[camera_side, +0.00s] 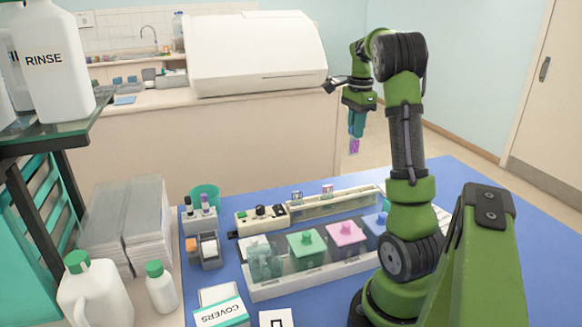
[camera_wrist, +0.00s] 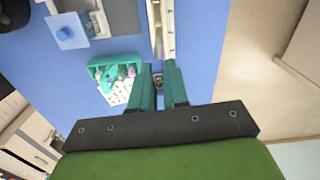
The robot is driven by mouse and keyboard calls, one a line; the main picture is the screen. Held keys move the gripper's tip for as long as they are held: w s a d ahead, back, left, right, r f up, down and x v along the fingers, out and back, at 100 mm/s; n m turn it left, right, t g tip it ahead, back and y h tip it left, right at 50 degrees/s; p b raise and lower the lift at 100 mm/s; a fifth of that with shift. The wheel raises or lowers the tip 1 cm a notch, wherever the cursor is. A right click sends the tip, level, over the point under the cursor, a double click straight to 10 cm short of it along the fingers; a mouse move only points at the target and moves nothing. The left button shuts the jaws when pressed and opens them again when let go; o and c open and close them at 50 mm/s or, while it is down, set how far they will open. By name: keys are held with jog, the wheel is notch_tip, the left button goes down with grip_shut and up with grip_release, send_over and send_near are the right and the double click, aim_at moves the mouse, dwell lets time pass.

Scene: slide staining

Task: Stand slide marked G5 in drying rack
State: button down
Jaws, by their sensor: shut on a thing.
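My gripper (camera_side: 356,122) is raised high above the far side of the blue table, pointing down. It is shut on a slide (camera_side: 354,147) with a purple-pink patch, which hangs below the fingers. Its mark is too small to read. In the wrist view my gripper's teal fingers (camera_wrist: 161,88) stand close together, and the slide between them is hard to make out. A teal rack-like holder (camera_wrist: 101,62) with small coloured items lies left of the fingers in the wrist view. I cannot tell whether it is the drying rack. My arm may hide it in the side view.
A row of lidded staining jars, including green (camera_side: 306,250) and pink (camera_side: 346,238), stands at the table's middle. Behind them is a long pale trough (camera_side: 335,204) with small slides at its back. A white printed sheet (camera_wrist: 117,92) lies beside the teal holder. Air around the gripper is clear.

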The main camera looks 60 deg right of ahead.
jog(key=shift+m, duration=0.5)
jog(key=shift+s+d+f, duration=0.2)
jog(key=shift+s+f, duration=0.1)
jog(key=shift+f, duration=2.5)
jog(key=shift+s+d+f, duration=0.15)
jog(key=shift+s+f, duration=0.1)
jog(key=shift+f, duration=2.6)
jog(key=shift+s+d+f, duration=0.2)
jog(key=shift+s+f, duration=0.1)
jog(key=shift+f, duration=2.5)
jog(key=shift+f, duration=0.3)
jog(key=c, duration=1.1)
grip_release()
jog(key=shift+o, duration=0.2)
notch_tip(320, 180, up, 17)
jog(key=shift+f, duration=0.1)
